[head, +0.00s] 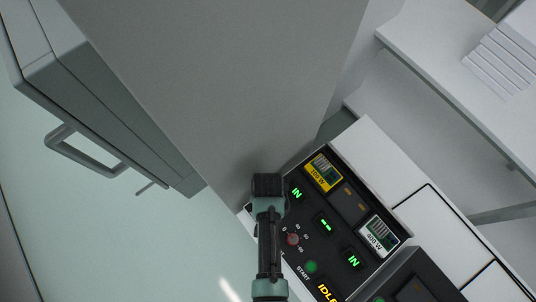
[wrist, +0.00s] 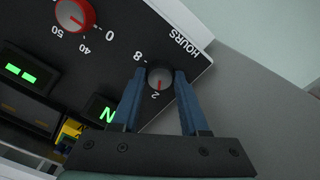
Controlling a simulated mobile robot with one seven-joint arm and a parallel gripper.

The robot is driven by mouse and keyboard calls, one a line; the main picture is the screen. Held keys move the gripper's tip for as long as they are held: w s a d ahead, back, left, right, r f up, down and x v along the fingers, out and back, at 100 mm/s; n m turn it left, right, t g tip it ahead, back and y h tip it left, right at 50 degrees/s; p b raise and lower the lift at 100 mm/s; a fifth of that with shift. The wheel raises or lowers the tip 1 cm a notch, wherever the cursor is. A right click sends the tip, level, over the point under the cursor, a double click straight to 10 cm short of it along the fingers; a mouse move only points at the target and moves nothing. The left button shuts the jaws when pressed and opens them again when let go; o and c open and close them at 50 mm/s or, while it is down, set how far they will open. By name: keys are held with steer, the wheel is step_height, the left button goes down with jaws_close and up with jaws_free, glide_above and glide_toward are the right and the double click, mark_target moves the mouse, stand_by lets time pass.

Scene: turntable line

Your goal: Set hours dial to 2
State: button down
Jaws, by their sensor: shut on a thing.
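The hours dial (wrist: 160,77) is a small round dark grey knob with a red pointer mark, on the black control panel beside the printed word HOURS. In the wrist view its red mark points down, toward the printed 2. A printed 8 lies to its upper left; other marks are hidden by the fingers. My gripper (wrist: 159,88) is shut on the dial, with one blue finger on each side of it. In the head view my gripper (head: 267,185) is over the panel's left corner and hides the dial.
A red dial (wrist: 74,15) with its own scale sits beside the hours dial. The panel (head: 325,222) also carries green IN displays, a green START button (head: 311,266) and an IDLE sign. A tall grey block (head: 220,80) rises close behind my gripper. A handled cabinet (head: 90,100) stands left.

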steer(key=shift+m, duration=0.3)
stand_by(0.4)
steer(key=shift+c, duration=2.1)
jaws_free()
step_height(320, 180, up, 13)
steer(key=shift+b, duration=0.45)
